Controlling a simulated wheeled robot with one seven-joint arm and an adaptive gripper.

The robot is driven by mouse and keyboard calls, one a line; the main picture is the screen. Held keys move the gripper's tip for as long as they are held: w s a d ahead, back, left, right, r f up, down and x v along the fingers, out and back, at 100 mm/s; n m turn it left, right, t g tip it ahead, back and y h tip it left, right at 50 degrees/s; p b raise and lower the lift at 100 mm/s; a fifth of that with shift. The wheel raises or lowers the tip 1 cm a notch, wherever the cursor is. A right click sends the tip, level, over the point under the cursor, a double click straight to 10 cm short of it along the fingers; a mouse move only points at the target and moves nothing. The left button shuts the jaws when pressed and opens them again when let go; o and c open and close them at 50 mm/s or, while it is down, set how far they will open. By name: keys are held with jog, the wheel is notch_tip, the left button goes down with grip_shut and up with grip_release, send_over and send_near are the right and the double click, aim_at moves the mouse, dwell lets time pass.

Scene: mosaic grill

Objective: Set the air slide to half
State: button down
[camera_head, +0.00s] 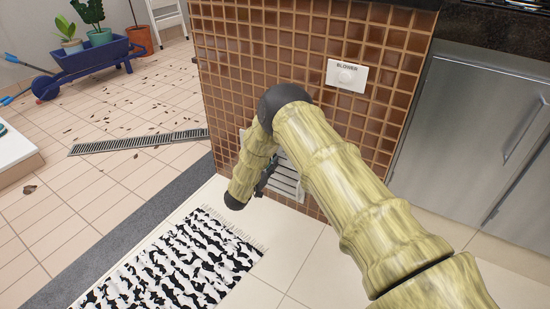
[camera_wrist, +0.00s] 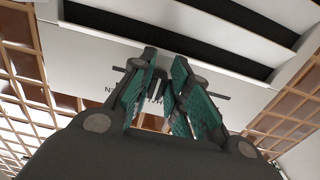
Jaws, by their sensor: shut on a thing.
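The air slide (camera_head: 287,180) is a white slatted plate low on the brown tiled wall, partly hidden behind my arm in the head view. In the wrist view its white plate (camera_wrist: 80,58) fills the upper middle, with wide dark openings (camera_wrist: 190,50) between white slats above. A thin dark slot (camera_wrist: 215,96) runs across the plate, with lettering partly covered by my fingers. My gripper (camera_wrist: 160,88) is at this slot, its teal-padded fingers close together and shut on the slide's tab. The tab itself is mostly hidden between the pads, so its exact position along the slot cannot be told.
A white blower plate with a round knob (camera_head: 346,76) is higher on the tiled wall. Steel cabinet doors (camera_head: 470,120) stand right. A black-and-white rug (camera_head: 180,265) lies on the floor at front left. A blue wheelbarrow planter (camera_head: 85,62) stands far back left.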

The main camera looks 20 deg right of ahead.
jog(key=shift+w+a, duration=0.1)
jog(key=c, duration=1.4)
grip_release()
jog(key=shift+o, duration=0.2)
jog(key=v, duration=1.2)
